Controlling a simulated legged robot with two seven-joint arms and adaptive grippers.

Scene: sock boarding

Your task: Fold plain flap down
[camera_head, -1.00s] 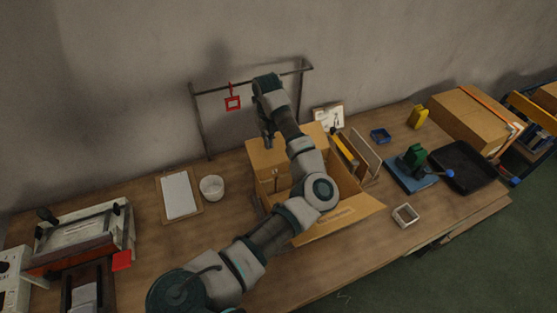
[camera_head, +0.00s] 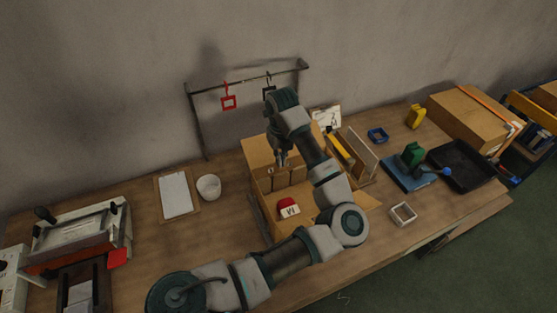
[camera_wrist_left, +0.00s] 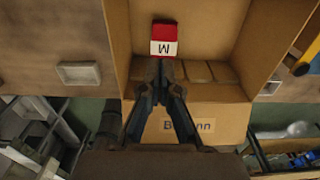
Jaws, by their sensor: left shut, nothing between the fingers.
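An open cardboard box (camera_head: 262,200) stands on the table, partly hidden behind my left arm. A tan flap (camera_head: 262,150) stands up at its back left, and another flap shows at its right (camera_head: 368,203). In the left wrist view one flap bears partly hidden printed lettering (camera_wrist_left: 205,125); a plain tan panel shows at the upper right (camera_wrist_left: 282,25). A red and white block marked M (camera_head: 288,208) is inside the box, also in the wrist view (camera_wrist_left: 163,40). My left gripper (camera_head: 282,160) is shut and empty, over the box near the standing flap. My right gripper is out of view.
A rack with a red tag (camera_head: 228,102) stands behind the box. A white cup (camera_head: 208,187) and a clipboard (camera_head: 176,195) are to the left. A small metal frame (camera_head: 403,213) and a black tray (camera_head: 462,163) are to the right.

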